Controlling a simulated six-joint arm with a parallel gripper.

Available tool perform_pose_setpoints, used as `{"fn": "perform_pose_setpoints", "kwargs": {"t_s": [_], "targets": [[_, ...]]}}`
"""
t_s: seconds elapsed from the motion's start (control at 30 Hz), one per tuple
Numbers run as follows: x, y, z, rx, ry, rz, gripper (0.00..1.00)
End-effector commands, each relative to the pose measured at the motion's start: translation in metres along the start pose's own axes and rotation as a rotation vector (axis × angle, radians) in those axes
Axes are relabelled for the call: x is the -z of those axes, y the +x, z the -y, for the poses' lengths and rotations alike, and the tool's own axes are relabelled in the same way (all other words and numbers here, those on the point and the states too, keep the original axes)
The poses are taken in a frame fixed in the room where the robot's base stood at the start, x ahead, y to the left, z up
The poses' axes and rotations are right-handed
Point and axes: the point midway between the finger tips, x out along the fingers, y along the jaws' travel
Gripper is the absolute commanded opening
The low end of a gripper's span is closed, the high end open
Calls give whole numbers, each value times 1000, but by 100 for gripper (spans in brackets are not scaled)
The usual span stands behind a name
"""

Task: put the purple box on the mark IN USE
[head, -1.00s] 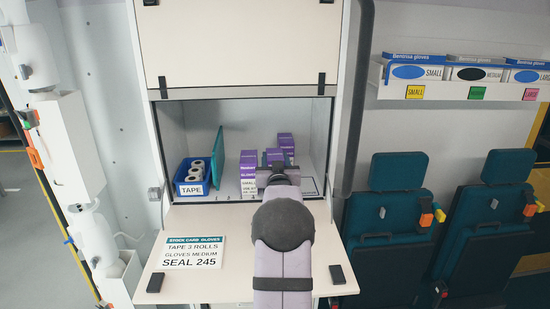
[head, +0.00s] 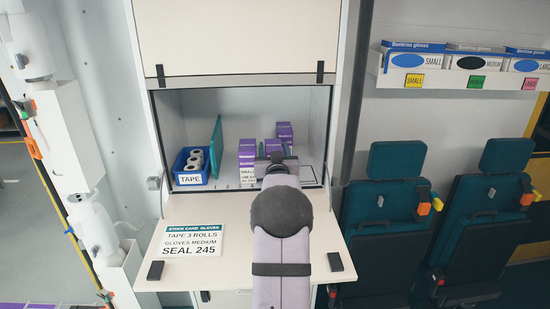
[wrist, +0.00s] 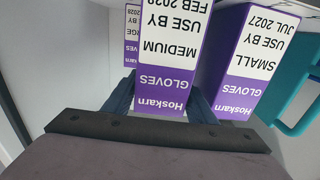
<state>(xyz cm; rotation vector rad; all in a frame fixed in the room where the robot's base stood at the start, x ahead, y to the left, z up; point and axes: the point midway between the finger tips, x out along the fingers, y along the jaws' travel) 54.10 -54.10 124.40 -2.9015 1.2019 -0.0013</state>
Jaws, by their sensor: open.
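Several purple-and-white glove boxes stand in the open cupboard. In the wrist view, which shows labels upside down, the purple box marked MEDIUM, use by Feb 2028 (wrist: 165,62), lies between the dark blue fingers of my gripper (wrist: 160,100). The gripper is open; I cannot tell whether either finger touches the box. A SMALL box, use by Jul 2027 (wrist: 258,62), is to its right, and another purple box (wrist: 131,40) is partly hidden at left. In the head view my gripper (head: 275,160) hides much of the boxes. A dark outline (head: 308,174) shows on the cupboard floor at right; its wording is unreadable.
A blue TAPE bin (head: 190,168) with white rolls stands at the cupboard's left, beside a teal panel (head: 216,148). A stock card (head: 190,240) on the fold-down shelf (head: 235,235) reads tape 3 rolls, gloves medium, seal 245. The cupboard's side walls are close.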

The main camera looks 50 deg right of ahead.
Motion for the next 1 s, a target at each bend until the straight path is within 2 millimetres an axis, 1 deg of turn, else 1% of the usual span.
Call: {"fn": "perform_pose_setpoints", "kwargs": {"t_s": [0.17,0.27,0.7,0.8,1.0], "targets": [[0,-12,0,0,0,-1,51],[-1,-24,0,-1,0,-1,51],[-2,-91,0,-1,1,-1,51],[0,-102,0,-1,0,-2,51],[0,-116,0,0,0,0,51]]}}
